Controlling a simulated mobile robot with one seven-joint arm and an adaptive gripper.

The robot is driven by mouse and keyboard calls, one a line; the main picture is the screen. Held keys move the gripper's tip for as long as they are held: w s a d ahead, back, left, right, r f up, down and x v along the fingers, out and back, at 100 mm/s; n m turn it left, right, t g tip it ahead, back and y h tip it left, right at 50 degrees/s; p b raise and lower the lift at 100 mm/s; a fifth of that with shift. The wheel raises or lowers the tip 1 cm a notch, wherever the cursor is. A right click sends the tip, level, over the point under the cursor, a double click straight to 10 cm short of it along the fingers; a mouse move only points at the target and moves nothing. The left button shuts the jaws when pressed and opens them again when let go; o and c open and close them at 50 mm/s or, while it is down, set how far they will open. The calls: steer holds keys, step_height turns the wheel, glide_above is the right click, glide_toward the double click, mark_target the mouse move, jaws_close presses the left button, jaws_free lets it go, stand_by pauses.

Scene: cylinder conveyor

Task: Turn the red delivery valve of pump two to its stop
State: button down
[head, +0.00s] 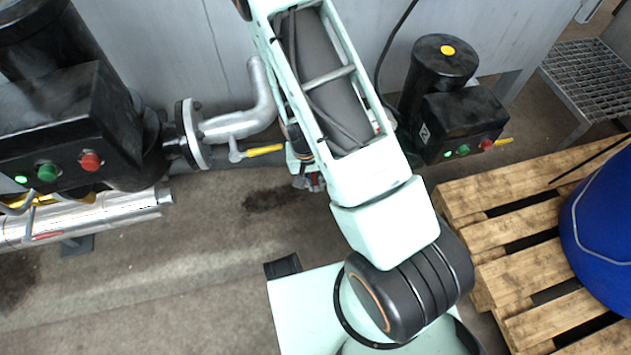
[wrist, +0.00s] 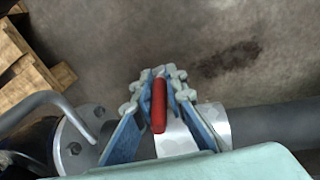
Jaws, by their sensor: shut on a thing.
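The red valve handle (wrist: 158,108) stands between the two fingers of my gripper (wrist: 158,82) in the wrist view. The fingers are closed in on it from both sides near their tips. It sits over a pale metal valve body (wrist: 178,138) on a grey pipe (wrist: 272,124). In the head view my gripper (head: 312,181) shows only partly beneath my arm, and my arm hides most of the valve. The black pump (head: 447,100) with a yellow cap stands at the right; the valve's pipe runs to a flange (wrist: 76,140) on the left in the wrist view.
A larger black pump (head: 70,125) stands at the left, with a yellow lever (head: 263,150) on its pipe. A wooden pallet (head: 515,250) with a blue drum (head: 605,215) is at the right. A grey wall (head: 150,50) stands behind. Floor at front left is open.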

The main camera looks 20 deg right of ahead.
steer(key=c, duration=2)
jaws_free()
steer(key=shift+o, duration=0.2)
steer(key=shift+r, duration=0.15)
step_height(320, 180, up, 9)
steer(key=shift+f, duration=0.15)
steer(key=shift+s+r, duration=0.1)
steer(key=shift+r, duration=0.4)
steer(key=shift+c, duration=0.6)
